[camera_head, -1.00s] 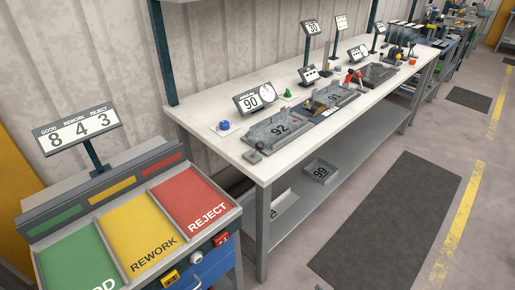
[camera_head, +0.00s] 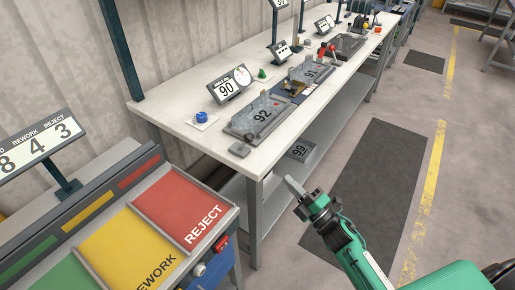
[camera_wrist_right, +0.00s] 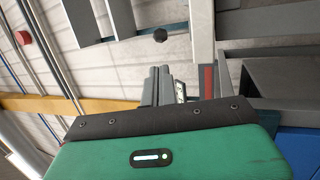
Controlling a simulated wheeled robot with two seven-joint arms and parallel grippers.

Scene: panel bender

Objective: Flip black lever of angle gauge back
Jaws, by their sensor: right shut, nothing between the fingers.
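The angle gauge (camera_head: 229,84) is a tilted panel marked 90 with a round dial, standing on the white workbench. Its black lever is too small to make out for certain. A grey fixture marked 92 (camera_head: 262,115) lies in front of the gauge. My right gripper (camera_head: 288,184) is shut and empty, in the air in front of the bench, below and right of the gauge in the head view. Its closed grey fingers also show in the wrist view (camera_wrist_right: 158,84). My left gripper is out of view.
A fixture marked 91 (camera_head: 309,71) stands farther along. The red REJECT tray (camera_head: 186,207) is at the near left.

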